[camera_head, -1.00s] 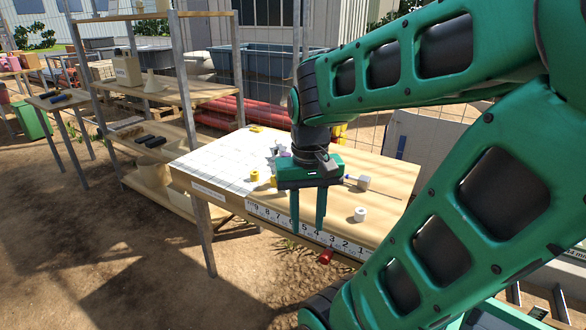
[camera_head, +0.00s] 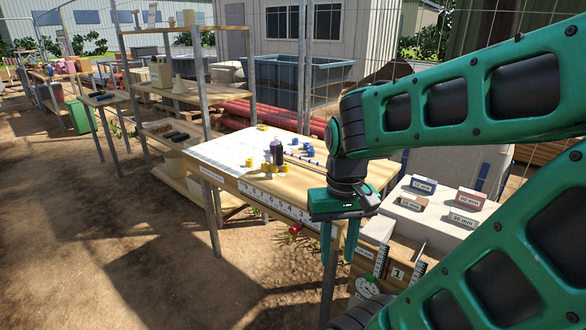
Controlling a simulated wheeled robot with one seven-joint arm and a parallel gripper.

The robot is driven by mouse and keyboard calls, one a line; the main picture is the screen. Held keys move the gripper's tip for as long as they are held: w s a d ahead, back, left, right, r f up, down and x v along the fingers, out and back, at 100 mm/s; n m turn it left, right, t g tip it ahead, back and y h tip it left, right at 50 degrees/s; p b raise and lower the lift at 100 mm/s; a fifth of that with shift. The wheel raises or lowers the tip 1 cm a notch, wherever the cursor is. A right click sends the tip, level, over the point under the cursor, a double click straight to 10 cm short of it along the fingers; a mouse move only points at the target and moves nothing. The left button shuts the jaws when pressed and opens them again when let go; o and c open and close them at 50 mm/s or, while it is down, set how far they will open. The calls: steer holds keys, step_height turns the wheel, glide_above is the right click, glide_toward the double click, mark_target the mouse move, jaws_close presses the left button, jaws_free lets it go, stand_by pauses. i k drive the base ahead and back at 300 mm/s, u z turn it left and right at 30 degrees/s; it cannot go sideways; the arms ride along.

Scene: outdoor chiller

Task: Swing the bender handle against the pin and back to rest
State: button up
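My gripper (camera_head: 337,258) hangs with its two fingers pointing down and apart, with nothing seen between them. It is in front of the right end of the wooden worktable (camera_head: 235,187), by its front edge. On the table stand a dark upright cylinder (camera_head: 276,152), yellow pieces (camera_head: 268,168), blue pieces (camera_head: 308,150) and a thin rod with blue marks (camera_head: 300,158). A red knob-like piece (camera_head: 295,230) shows just below the table's front edge. I cannot tell which piece is the bender handle or the pin; my gripper and arm hide the table's right end.
Right of the table, a pale stand holds several labelled blocks (camera_head: 423,186), with a round gauge (camera_head: 367,288) below. A wooden shelf unit (camera_head: 175,92) stands behind left. The dirt ground (camera_head: 120,250) at front left is clear.

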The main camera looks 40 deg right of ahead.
mark_target(280, 148)
steer(key=z, duration=0.25)
steer(key=k, duration=0.1)
steer(key=u, duration=0.45)
steer(key=i, duration=1.65)
steer(key=z, duration=0.6)
